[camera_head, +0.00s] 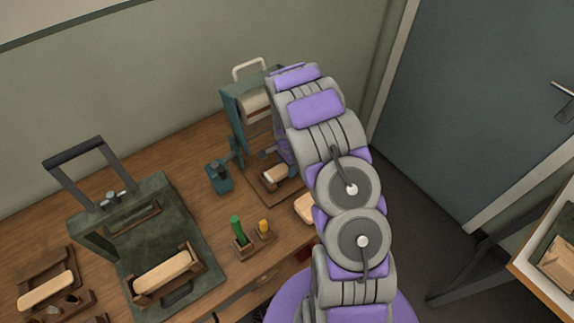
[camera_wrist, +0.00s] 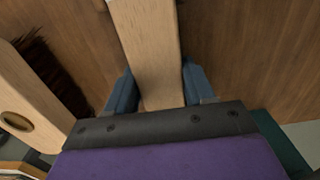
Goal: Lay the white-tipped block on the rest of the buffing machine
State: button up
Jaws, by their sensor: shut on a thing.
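My gripper (camera_wrist: 158,92) has its two blue fingers on either side of a pale wooden block (camera_wrist: 148,45) and is shut on it. The block's far end runs out of the top of the wrist view, and no white tip shows there. In the head view my arm hides most of the gripper. The teal machine with a pale roller (camera_head: 254,106), likely the buffing machine, stands at the back, partly behind my arm. A pale block (camera_head: 276,174) shows in a wooden holder below it; I cannot tell if it is the held one. The machine's rest is not clear.
A pale wooden piece with a hole (camera_wrist: 18,118) and dark bristles (camera_wrist: 50,75) lies left of the gripper. A green fixture (camera_head: 165,225) holds a block at left. Green and yellow pegs (camera_head: 238,229) stand near the front edge. A pale piece (camera_head: 305,208) lies beside my arm.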

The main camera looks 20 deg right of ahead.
jog(key=o, duration=1.7)
jog(key=shift+c, duration=0.2)
jog(key=shift+r+p, duration=1.2)
jog(key=shift+r, duration=2.75)
jog(key=shift+r, duration=0.15)
jog(key=s+a+r+n, duration=0.4)
jog(key=s+r, duration=0.4)
jog(key=r, duration=0.2)
jog(key=s+a+r+n, duration=0.3)
jog(key=s+r, duration=0.5)
jog(key=r, duration=0.2)
jog(key=s+a+r+n, duration=0.2)
jog(key=s+n, duration=0.1)
jog(key=s, duration=0.4)
jog(key=s+a+r+n+g, duration=0.1)
jog(key=s+a+r+n, duration=0.1)
jog(key=s, duration=0.5)
jog(key=s+a+r+n, duration=0.1)
jog(key=s+r+n, duration=0.1)
jog(key=s, duration=0.6)
jog(key=shift+a+n+g, duration=0.4)
jog(key=shift+n, duration=0.5)
